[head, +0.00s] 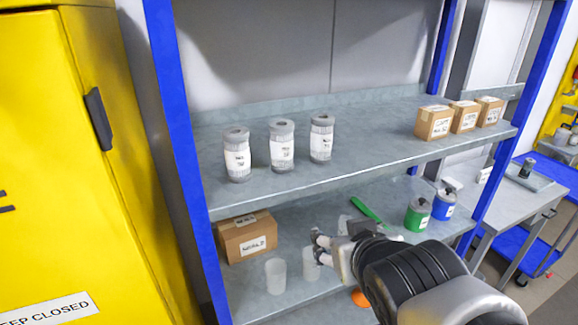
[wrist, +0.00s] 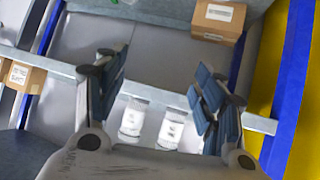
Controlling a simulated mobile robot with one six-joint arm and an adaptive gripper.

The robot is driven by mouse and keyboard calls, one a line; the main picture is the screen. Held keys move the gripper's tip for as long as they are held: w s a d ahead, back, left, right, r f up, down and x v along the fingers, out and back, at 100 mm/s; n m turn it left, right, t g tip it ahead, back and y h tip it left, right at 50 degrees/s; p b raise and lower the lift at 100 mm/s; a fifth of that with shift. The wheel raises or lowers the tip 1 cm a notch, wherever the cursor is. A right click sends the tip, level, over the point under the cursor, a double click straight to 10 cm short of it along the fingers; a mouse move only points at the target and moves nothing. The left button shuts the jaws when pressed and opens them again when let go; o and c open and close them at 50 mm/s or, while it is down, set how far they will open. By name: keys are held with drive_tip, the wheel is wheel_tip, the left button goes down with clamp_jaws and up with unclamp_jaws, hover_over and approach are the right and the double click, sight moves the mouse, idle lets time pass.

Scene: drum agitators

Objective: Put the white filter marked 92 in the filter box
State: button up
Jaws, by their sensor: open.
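Three white, grey-ended filters stand upright in a row on the upper shelf in the head view: left (head: 238,160), middle (head: 283,150) and right (head: 322,142). Their label numbers are too small to read, so I cannot tell which is 92. Two labelled white filters, (wrist: 132,119) and (wrist: 171,130), show beyond my fingers in the wrist view. My gripper (head: 320,243) is open and empty, in front of the shelving near lower-shelf height, apart from the filters. A cardboard box (head: 246,246) sits on the lower shelf; its label is unreadable, and I cannot tell whether it is the filter box.
Three small cardboard boxes (head: 464,118) stand at the upper shelf's right. The lower shelf holds white cups (head: 276,277), a green-handled tool (head: 366,210), and green (head: 418,215) and blue (head: 444,204) containers. Blue posts (head: 185,130) and the shelf edge (head: 350,175) bound the space.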

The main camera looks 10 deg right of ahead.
drive_tip(key=s+f+g, duration=0.2)
drive_tip(key=s+g, duration=0.1)
drive_tip(key=s, duration=0.4)
drive_tip(key=s+a+f+g, duration=0.1)
drive_tip(key=s+f+g, duration=0.2)
drive_tip(key=s, duration=0.5)
drive_tip(key=shift+s+m+y, duration=0.25)
drive_tip(key=shift+m+y, duration=0.05)
drive_tip(key=shift+a+f, duration=0.1)
drive_tip(key=shift+f, duration=0.05)
